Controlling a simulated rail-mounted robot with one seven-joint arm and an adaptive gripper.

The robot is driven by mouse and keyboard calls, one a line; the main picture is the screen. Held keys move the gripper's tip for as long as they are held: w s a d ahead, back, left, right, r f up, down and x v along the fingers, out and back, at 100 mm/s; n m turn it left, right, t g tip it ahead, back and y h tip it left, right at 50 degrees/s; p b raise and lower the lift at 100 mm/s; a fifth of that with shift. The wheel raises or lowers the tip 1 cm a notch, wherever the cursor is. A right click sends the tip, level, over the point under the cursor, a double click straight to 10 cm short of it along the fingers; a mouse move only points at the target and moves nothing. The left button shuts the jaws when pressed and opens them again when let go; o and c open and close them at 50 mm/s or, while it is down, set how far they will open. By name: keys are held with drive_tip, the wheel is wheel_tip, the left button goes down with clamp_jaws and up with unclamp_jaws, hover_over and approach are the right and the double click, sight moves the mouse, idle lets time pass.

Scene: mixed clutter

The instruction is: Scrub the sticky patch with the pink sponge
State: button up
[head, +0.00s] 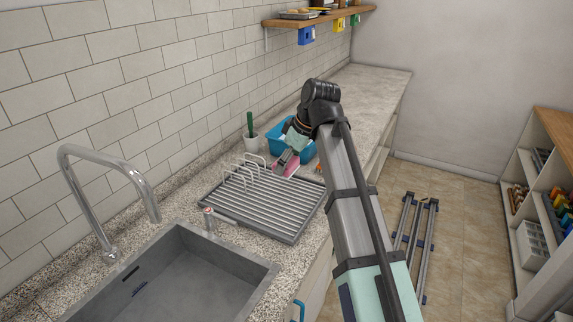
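A pink thing (292,169), likely the sponge, shows at the far right end of the drying rack. My gripper (281,168) reaches down from the arm right at it, and the fingers overlap it in this view. The fingers are small and partly cover the pink thing, so I cannot tell whether they are shut on it or only beside it. I cannot make out a sticky patch on the counter; my arm hides part of the worktop.
A grey ribbed drying rack (262,204) with white wire loops lies before the gripper. A blue tub (299,148) stands just behind, with a white pot (252,143) holding a green-handled tool to its left. The sink (185,285) and tap (107,160) are nearer. The far counter (368,88) looks clear.

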drive_tip(key=shift+w+m, duration=0.2)
drive_tip(key=shift+m, duration=0.4)
drive_tip(key=shift+w+d+f+m+t, duration=0.1)
drive_tip(key=shift+w+d+m+t, duration=0.1)
drive_tip(key=shift+m+t, duration=0.25)
drive_tip(key=s+d+f+m+t+h, duration=0.1)
drive_tip(key=d+f+m+h, duration=0.1)
drive_tip(key=d+f+m, duration=0.5)
drive_tip(key=s+d+f+m+t+h, duration=0.15)
drive_tip(key=d+f+m, duration=0.25)
drive_tip(key=d+f, duration=0.65)
wheel_tip(320, 180, up, 18)
drive_tip(key=n+g+p, duration=0.1)
drive_tip(key=n+p, duration=0.1)
drive_tip(key=n, duration=0.2)
hover_over(286, 220)
drive_tip(key=shift+s+d+y, duration=0.1)
drive_tip(key=shift+s+y, duration=0.35)
drive_tip(key=shift+s+f, duration=0.15)
drive_tip(key=shift+f, duration=0.05)
wheel_tip(286, 220, down, 20)
drive_tip(key=p, duration=0.3)
drive_tip(key=shift+d+r+p, duration=0.1)
drive_tip(key=shift+r+p, duration=0.1)
drive_tip(key=shift+p, duration=0.2)
drive_tip(key=shift+f, duration=0.1)
